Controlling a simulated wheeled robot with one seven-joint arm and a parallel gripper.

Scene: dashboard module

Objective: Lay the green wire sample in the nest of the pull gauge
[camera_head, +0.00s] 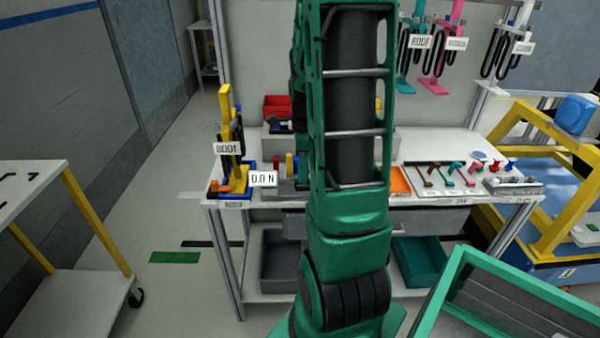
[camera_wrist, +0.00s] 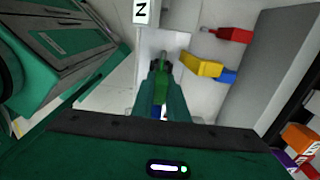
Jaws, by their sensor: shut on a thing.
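The green wire sample (camera_wrist: 161,84) is between the fingers of my gripper (camera_wrist: 162,97) in the wrist view. My gripper is shut on it. The sample's far end points up the picture toward a pale block of the pull gauge (camera_wrist: 177,40), with a small dark fixture around its tip. I cannot tell whether the sample touches the nest. The gauge's white display shows "N" in the wrist view and "0.0 N" (camera_head: 263,179) in the head view. In the head view my arm hides my gripper and the green sample.
A red piece (camera_wrist: 228,34), a yellow piece (camera_wrist: 202,67) and a blue piece lie right of the fingers. In the head view, a yellow stand (camera_head: 229,140) is left of the display. An orange tray (camera_head: 399,180) and several small tools are on the bench's right.

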